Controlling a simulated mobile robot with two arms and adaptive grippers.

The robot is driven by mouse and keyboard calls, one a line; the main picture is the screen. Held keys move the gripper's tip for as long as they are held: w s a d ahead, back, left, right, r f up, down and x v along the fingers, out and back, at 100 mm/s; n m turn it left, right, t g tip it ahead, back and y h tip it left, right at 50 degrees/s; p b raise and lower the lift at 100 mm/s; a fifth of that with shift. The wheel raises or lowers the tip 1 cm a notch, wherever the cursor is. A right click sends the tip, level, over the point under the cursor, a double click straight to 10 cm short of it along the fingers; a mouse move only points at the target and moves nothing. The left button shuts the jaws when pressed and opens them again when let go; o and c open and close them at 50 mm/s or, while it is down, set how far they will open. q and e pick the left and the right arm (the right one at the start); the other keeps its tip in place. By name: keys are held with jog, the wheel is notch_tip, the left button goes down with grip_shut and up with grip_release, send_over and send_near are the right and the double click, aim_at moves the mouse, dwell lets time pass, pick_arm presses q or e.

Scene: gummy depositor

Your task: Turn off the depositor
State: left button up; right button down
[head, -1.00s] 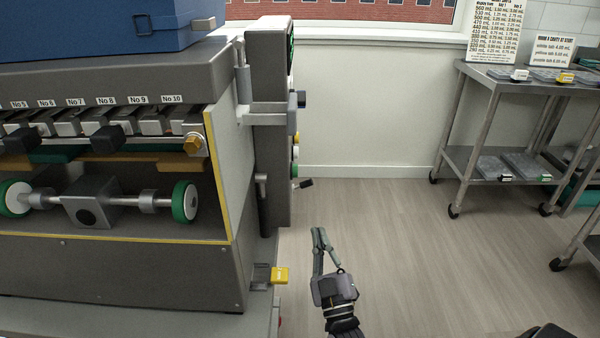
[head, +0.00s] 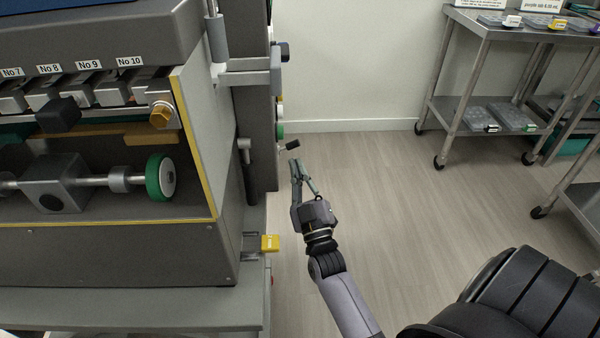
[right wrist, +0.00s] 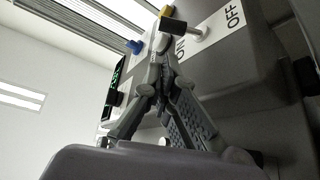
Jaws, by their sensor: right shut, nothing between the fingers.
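The depositor (head: 120,255) is a large grey machine at the left of the head view. A small switch lever with a black tip (head: 292,145) sticks out from its right-hand control column. In the right wrist view, the black-tipped lever (right wrist: 174,27) stands by a white plate with ON and OFF labels (right wrist: 213,27); its tip lies toward the ON side. My right gripper (head: 294,164) is shut and empty, its fingertips just below the lever in the head view. The fingers (right wrist: 160,65) also show in the right wrist view, close below the lever; contact is unclear. My left gripper is out of view.
A yellow-handled part (head: 270,243) juts from the depositor's lower right side. Green and dark knobs (head: 280,131) sit on the control column above the lever. A metal cart (head: 485,110) with trays stands at the right. The floor between is clear.

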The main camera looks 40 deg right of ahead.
aim_at(292, 145)
jog(key=x, duration=0.6)
jog(key=shift+w+d+r, duration=0.1)
jog(key=shift+w, duration=0.1)
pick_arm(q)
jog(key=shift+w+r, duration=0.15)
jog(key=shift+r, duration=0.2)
